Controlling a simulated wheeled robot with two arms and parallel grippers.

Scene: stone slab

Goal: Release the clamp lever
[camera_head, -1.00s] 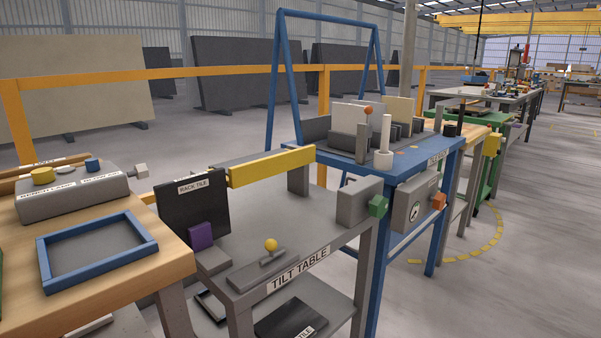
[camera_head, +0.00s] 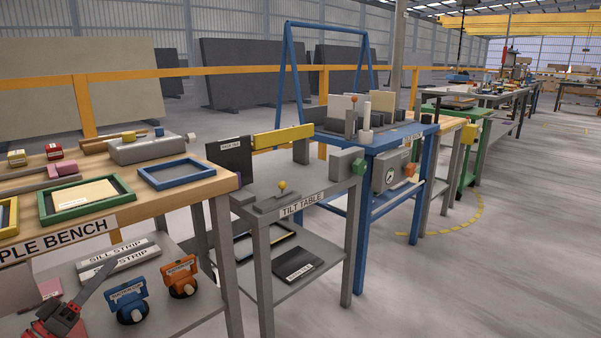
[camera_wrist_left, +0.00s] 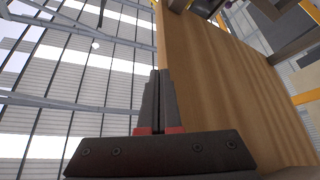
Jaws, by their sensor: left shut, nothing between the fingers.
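A small lever with a yellow ball knob (camera_head: 282,186) stands on a grey base on the grey tilt table (camera_head: 300,203). No label marks it as the clamp lever. My left gripper (camera_head: 111,263) is low at the bottom left, by the bench's lower shelf, well apart from the tilt table. In the left wrist view its fingers (camera_wrist_left: 159,74) are together and empty, beside a brown wooden surface. My right gripper is not in view.
The wooden sample bench (camera_head: 150,203) holds trays and blocks, left of the tilt table. Orange and blue suction-cup tools (camera_head: 180,277) stand on its lower shelf. A blue stand (camera_head: 400,142) with a gauge box is right of the table. The floor at right is clear.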

